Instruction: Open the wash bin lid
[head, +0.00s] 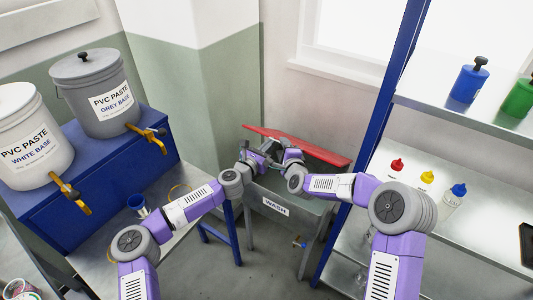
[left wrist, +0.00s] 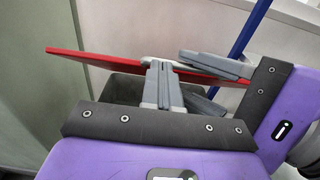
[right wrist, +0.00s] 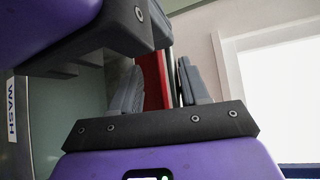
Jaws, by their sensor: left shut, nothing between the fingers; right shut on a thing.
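The wash bin (head: 285,219) is a grey metal tub with a WASH label, standing on legs in the corner. Its red lid (head: 315,152) shows above the tub's back, tilted up, with the tub's top partly hidden by my grippers. In the right wrist view the lid (right wrist: 152,82) stands between the fingers of my right gripper (right wrist: 160,88), which is shut on it. My left gripper (left wrist: 163,88) is shut and empty, close beside the right one at the lid; I cannot tell whether it touches the lid (left wrist: 95,60).
At left, a blue stand (head: 120,165) carries a white bucket (head: 30,118) and a grey bucket (head: 92,105) with taps. At right, a shelf rack (head: 475,205) holds several bottles. A wall is close behind the bin.

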